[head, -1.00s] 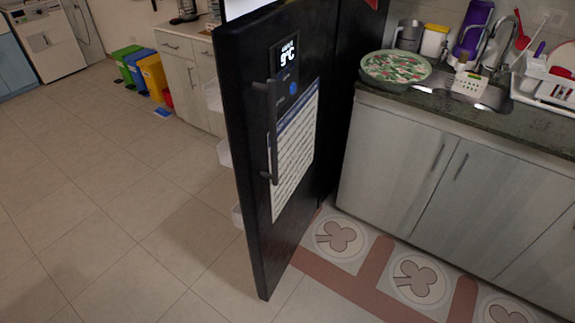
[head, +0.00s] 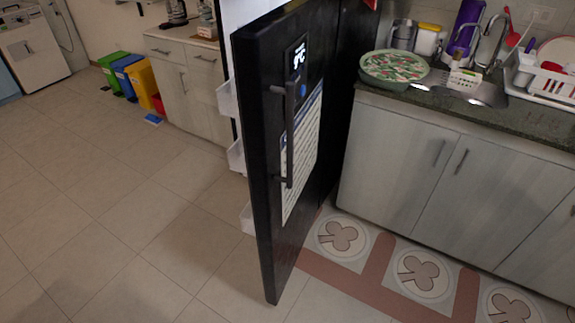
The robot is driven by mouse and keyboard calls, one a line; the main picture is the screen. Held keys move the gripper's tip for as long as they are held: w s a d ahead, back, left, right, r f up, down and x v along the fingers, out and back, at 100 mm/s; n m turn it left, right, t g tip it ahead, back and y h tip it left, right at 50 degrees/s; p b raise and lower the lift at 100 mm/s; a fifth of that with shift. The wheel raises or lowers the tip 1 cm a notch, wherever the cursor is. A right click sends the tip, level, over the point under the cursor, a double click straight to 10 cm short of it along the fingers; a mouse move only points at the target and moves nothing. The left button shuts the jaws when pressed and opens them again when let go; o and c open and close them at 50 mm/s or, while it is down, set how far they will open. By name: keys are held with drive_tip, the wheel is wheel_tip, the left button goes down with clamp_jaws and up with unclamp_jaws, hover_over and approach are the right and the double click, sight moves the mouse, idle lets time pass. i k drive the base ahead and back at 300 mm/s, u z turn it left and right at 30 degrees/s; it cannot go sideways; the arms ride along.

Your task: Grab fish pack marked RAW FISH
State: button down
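A black fridge door (head: 268,160) stands open in the middle of the head view, swung out toward me, with a dark vertical handle (head: 289,135), a small display and a printed sheet on its outer face. White door shelves (head: 236,156) stick out on its inner side at the left. The fridge interior is almost wholly hidden behind the door. No pack marked RAW FISH shows. My gripper is not in view.
Coloured bins (head: 140,78) and a cabinet (head: 185,85) stand at the back left. The tiled floor (head: 110,210) left of the door is clear.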

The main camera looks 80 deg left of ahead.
sight(207, 31)
drive_tip(key=u, duration=0.35)
drive_tip(key=k, duration=0.25)
drive_tip(key=u, duration=2.3)
drive_tip(key=k, duration=0.65)
drive_tip(key=z, duration=0.3)
drive_tip(key=i, duration=1.45)
drive_tip(key=u, duration=0.1)
